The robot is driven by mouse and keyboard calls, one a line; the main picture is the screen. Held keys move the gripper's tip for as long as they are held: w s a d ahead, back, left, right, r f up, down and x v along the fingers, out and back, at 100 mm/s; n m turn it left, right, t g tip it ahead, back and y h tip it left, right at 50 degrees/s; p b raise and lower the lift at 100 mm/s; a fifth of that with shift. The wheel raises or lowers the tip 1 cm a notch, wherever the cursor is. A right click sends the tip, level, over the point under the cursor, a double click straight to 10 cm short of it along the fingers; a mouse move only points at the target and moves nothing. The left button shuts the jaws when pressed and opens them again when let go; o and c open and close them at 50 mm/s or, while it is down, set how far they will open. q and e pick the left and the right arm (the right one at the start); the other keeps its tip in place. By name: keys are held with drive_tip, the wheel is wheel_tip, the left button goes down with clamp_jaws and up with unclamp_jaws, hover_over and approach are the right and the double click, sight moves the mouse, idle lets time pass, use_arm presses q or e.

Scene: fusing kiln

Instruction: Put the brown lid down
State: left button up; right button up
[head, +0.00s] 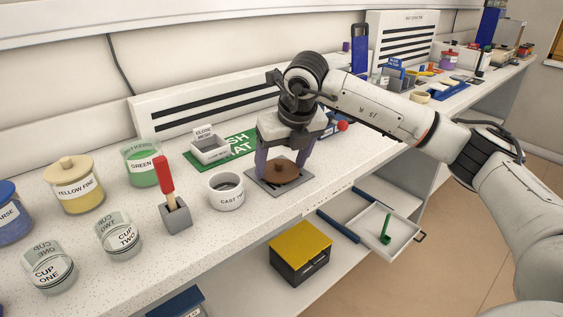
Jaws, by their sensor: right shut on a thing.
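The gripper hides the lid's top knob in part. I cannot tell whether the lid touches the plate. My left gripper is not in view.
A white cup (226,191) stands just left of the plate. A red-handled tool (167,180) stands in a grey block.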

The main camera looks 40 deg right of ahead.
drive_tip(key=shift+f, duration=0.15)
drive_tip(key=o, duration=1)
drive_tip(key=shift+r, duration=0.35)
drive_tip(key=v, duration=1.1)
drive_tip(key=shift+s+r, duration=0.15)
drive_tip(key=shift+r, duration=0.2)
drive_tip(key=shift+a, duration=0.1)
